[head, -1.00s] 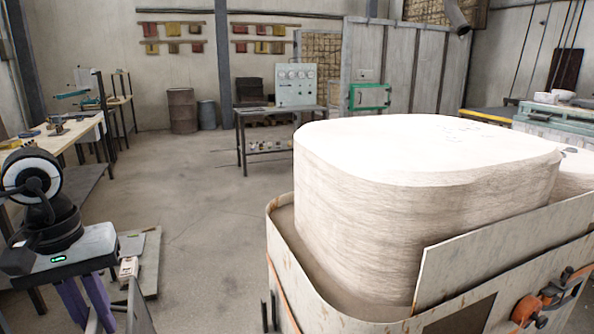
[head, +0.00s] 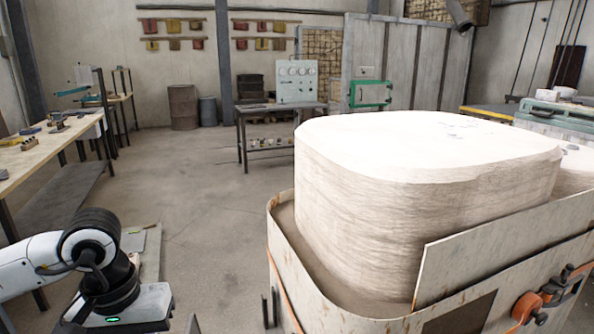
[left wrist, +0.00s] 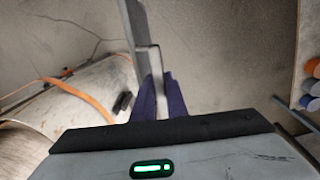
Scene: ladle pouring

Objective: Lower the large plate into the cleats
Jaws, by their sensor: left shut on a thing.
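My left gripper (left wrist: 160,98) is shut on a thin grey plate (left wrist: 131,25), seen nearly edge-on in the left wrist view. The purple fingers hold it by a pale handle (left wrist: 152,58). Two dark upright cleats (head: 269,309) stand on the left outer side of the moulding box. Dark pieces that look like them (left wrist: 122,104) show left of the fingers in the left wrist view. The plate looks apart from them. My right gripper is not in view.
The rusty-edged box (head: 279,230) holds a big pale block (head: 400,205) and fills the right front. A workbench (head: 50,150) stands at the left. A low grey slab (head: 150,250) lies on the floor behind my left arm. The floor between is open.

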